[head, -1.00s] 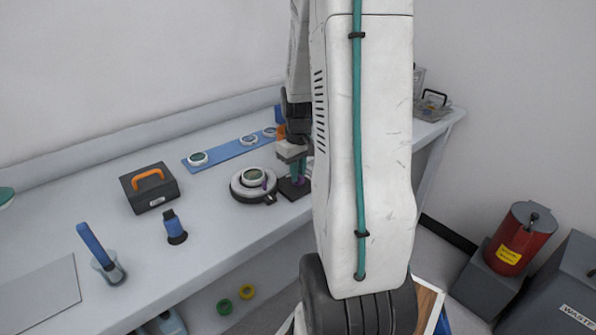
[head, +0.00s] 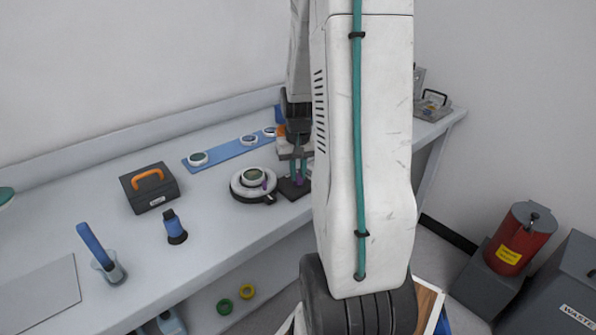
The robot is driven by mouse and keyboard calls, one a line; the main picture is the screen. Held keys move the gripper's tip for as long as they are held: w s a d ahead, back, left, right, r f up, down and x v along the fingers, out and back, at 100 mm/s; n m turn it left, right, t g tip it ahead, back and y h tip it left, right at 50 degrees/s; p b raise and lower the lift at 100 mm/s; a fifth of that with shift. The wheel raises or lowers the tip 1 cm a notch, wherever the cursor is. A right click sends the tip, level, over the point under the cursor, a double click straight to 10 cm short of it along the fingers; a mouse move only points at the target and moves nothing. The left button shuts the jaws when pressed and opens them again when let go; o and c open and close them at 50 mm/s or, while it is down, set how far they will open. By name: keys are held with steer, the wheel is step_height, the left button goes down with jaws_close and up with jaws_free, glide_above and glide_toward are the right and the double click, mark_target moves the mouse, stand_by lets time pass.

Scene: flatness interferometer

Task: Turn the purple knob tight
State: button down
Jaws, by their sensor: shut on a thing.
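The purple knob (head: 299,181) shows as a small bit of purple low between the fingers of my gripper (head: 298,179). It sits over a dark square base (head: 290,191) on the bench, right of a round white fixture. My gripper points down with its teal fingers shut on the knob. My arm hides the right side of this spot. The round fixture (head: 240,192) holds a pale ring with a green-grey disc, and a small purple part shows at its right edge.
A blue strip (head: 227,151) with several round optics lies behind.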

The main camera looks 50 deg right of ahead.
mark_target(298, 174)
steer(key=m, duration=0.6)
steer(key=shift+m, duration=0.3)
steer(key=m, duration=0.5)
steer(key=shift+m, duration=0.4)
steer(key=c, duration=1.4)
jaws_free()
step_height(298, 174, up, 8)
steer(key=shift+f, duration=0.1)
